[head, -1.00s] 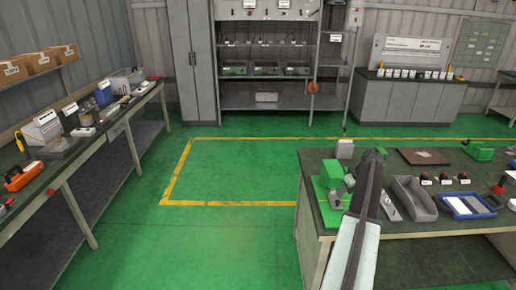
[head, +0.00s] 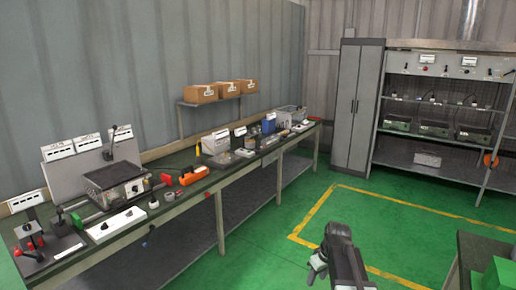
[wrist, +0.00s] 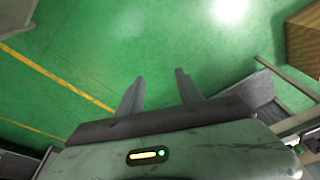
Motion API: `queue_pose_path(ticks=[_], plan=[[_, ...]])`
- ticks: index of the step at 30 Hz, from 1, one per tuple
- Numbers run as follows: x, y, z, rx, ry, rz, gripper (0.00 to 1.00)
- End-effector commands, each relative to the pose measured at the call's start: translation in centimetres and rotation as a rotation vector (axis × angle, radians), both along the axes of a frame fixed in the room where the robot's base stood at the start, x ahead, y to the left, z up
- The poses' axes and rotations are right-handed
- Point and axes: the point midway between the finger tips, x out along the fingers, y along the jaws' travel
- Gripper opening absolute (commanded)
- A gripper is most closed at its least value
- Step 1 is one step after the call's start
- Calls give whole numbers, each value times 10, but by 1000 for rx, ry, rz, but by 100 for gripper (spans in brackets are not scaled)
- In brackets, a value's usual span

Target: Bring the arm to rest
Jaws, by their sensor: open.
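My gripper (wrist: 158,88) shows in the wrist view with its two fingers apart and nothing between them, above the green floor. In the head view my gripper (head: 316,268) is at the bottom, right of the middle, at the end of my dark arm. It is over open floor, clear of the long bench on the left. Its fingers are small and partly turned away there.
A long bench (head: 226,187) with devices runs along the left wall. A grey cabinet (head: 358,105) and a rack (head: 440,155) stand at the back. A green-topped table (head: 470,245) is at the lower right. The yellow-lined floor (head: 350,225) between them is clear.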

Motion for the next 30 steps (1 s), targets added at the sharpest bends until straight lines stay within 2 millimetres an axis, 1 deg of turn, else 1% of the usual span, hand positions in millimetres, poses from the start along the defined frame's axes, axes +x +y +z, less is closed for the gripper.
queue_pose_path(ticks=[1,2,3,4,5,6,7,9,12,15,21,22,30], plan=[[-26,36,-1,-8,26,9,43],[-38,53,-2,-16,42,2,43],[-57,72,-3,-26,67,-17,43],[-72,81,-4,-37,85,-42,43],[-88,87,-4,-47,105,-77,43],[-107,85,-5,-61,129,-145,43],[-118,79,-5,-70,148,-205,43],[-134,71,-6,-87,180,-323,43],[-134,68,-6,-91,203,-425,43],[-134,68,-6,-87,208,-463,43],[-133,68,-6,-85,207,-464,43],[-133,68,-6,-85,207,-464,36],[-133,68,-6,-84,206,-463,36]])
